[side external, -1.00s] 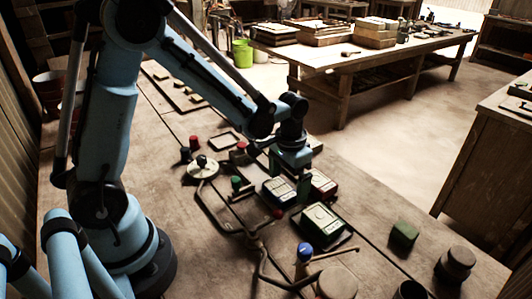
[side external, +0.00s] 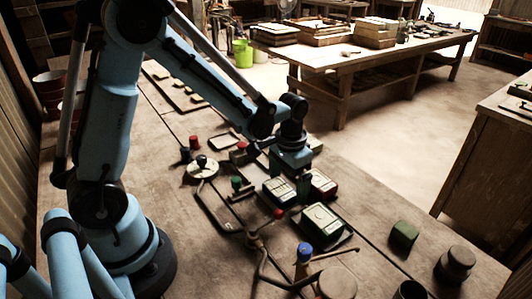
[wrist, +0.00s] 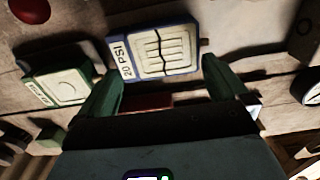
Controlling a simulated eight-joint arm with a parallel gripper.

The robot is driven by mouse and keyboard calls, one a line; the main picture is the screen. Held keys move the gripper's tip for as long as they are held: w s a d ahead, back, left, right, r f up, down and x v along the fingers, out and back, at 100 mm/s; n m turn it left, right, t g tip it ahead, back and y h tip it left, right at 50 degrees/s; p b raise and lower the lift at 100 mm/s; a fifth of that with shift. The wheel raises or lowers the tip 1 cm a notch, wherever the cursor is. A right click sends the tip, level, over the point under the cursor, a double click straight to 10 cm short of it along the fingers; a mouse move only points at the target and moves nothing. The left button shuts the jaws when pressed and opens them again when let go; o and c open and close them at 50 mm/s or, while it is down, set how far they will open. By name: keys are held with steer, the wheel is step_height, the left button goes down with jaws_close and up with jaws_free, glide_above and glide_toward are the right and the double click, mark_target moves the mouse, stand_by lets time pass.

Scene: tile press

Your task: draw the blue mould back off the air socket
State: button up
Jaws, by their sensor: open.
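The blue mould (wrist: 182,47) has a blue rim, a pale ribbed face and a "20 PSI" label. It lies just beyond my gripper (wrist: 160,67) in the wrist view, with a green fingertip near each lower corner. In the side external view the blue mould (side external: 278,191) lies beneath my gripper (side external: 288,183), partly behind a finger. My gripper is open; I cannot tell whether a finger touches the mould. A small stub (wrist: 204,42) shows at the mould's right edge. I cannot clearly make out the air socket.
A red-rimmed mould (side external: 322,183) and a green-rimmed mould (side external: 321,218) lie close by. Dark pipework (side external: 222,215) with coloured knobs runs in front, including a blue knob (side external: 305,251). A green block (side external: 403,235) stands to the right. Bare bench lies between.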

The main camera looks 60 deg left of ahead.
mark_target(285, 186)
step_height(285, 186, up, 12)
stand_by(0.6)
steer(key=s+t, duration=0.7)
steer(key=s, duration=0.1)
steer(key=shift+s+d+r, duration=0.2)
steer(key=shift+d+r, duration=0.05)
stand_by(0.3)
